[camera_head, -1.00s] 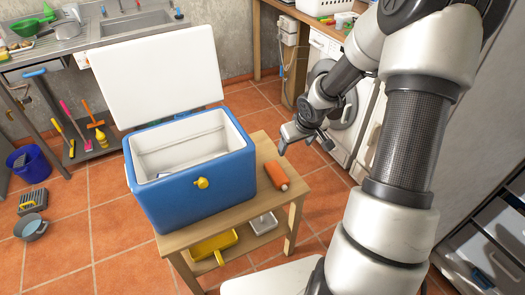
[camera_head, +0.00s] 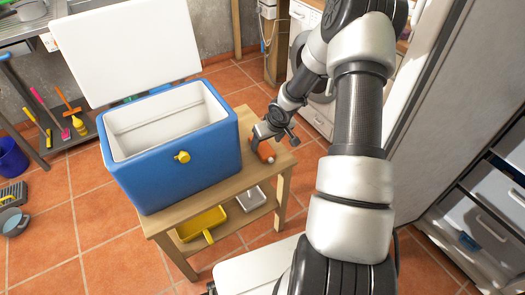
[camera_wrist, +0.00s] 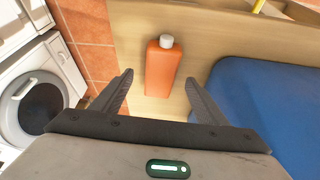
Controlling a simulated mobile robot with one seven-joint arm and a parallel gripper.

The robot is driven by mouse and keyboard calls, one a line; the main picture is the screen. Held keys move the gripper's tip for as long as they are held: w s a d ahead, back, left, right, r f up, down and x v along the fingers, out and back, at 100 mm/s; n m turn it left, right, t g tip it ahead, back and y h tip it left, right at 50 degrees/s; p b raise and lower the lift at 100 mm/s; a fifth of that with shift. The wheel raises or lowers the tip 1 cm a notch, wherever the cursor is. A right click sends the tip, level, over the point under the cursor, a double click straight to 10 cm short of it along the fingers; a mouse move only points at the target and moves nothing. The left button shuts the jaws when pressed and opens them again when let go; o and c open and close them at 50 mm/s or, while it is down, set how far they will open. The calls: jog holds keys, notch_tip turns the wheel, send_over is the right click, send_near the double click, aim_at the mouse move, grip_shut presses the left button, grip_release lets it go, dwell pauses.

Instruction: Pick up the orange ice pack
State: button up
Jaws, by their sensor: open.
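The orange ice pack (camera_wrist: 162,70) is a flat orange bottle shape with a pale cap. It lies on the wooden table (camera_wrist: 130,30), beside the blue cooler. In the head view the ice pack (camera_head: 266,152) is mostly hidden by my gripper (camera_head: 272,142), and only part of it shows. In the wrist view my gripper (camera_wrist: 158,98) is open, with one finger on each side below the ice pack. The near end of the ice pack lies between the fingertips in the picture. No contact shows.
The blue cooler (camera_head: 175,165), its white lid open, stands on the table close beside the ice pack. Below are a yellow dustpan (camera_head: 203,224) and a grey tray (camera_head: 250,198). A washing machine (camera_wrist: 40,98) stands past the other side.

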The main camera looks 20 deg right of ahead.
aim_at(263, 146)
jog(key=b+x, duration=0.1)
jog(key=x, duration=0.4)
jog(key=shift+a, duration=0.1)
jog(key=c, duration=1.3)
jog(key=shift+w, duration=0.1)
jog(key=shift+r, duration=0.15)
